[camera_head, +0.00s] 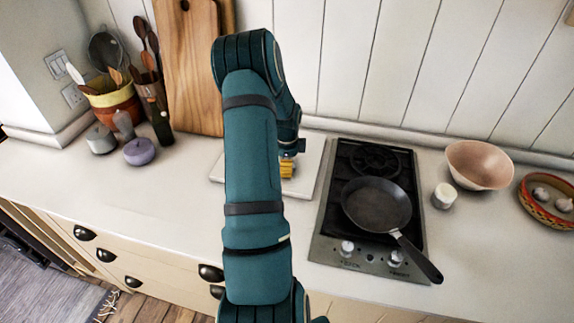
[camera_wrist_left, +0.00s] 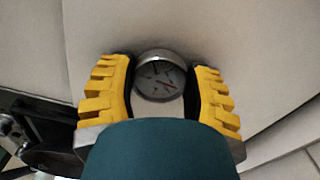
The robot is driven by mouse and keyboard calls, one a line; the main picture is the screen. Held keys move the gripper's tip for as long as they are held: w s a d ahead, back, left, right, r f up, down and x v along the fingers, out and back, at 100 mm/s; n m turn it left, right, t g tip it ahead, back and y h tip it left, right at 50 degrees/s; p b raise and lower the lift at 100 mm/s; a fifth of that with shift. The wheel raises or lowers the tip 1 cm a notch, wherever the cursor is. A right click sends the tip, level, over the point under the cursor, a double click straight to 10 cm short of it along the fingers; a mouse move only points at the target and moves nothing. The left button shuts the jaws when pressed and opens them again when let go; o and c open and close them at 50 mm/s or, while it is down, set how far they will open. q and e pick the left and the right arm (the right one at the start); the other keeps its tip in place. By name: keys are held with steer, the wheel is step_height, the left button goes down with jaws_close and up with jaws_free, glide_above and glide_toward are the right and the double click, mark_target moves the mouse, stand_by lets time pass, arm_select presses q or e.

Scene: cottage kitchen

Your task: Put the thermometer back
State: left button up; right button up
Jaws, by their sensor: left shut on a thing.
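In the head view my left arm covers the middle of the counter. Only a bit of the yellow fingers of the left gripper (camera_head: 287,169) shows there, over a white board (camera_head: 311,167), and the thermometer is hidden. My right gripper is not in view.
A black stove top (camera_head: 335,215) with a frying pan (camera_head: 376,204) is right of my arm. A white jar (camera_head: 444,196), pink bowl (camera_head: 479,165) and patterned bowl (camera_head: 545,212) stand farther right. A wooden board (camera_head: 190,70) and utensil pots (camera_head: 115,103) are back left. The front left counter is clear.

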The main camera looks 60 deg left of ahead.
arm_select(q)
steer(key=shift+f, duration=0.15)
steer(key=o, duration=1.1)
step_height(320, 180, up, 12)
steer(key=shift+r, duration=0.25)
steer(key=shift+d+f, duration=0.1)
steer(key=shift+d, duration=0.05)
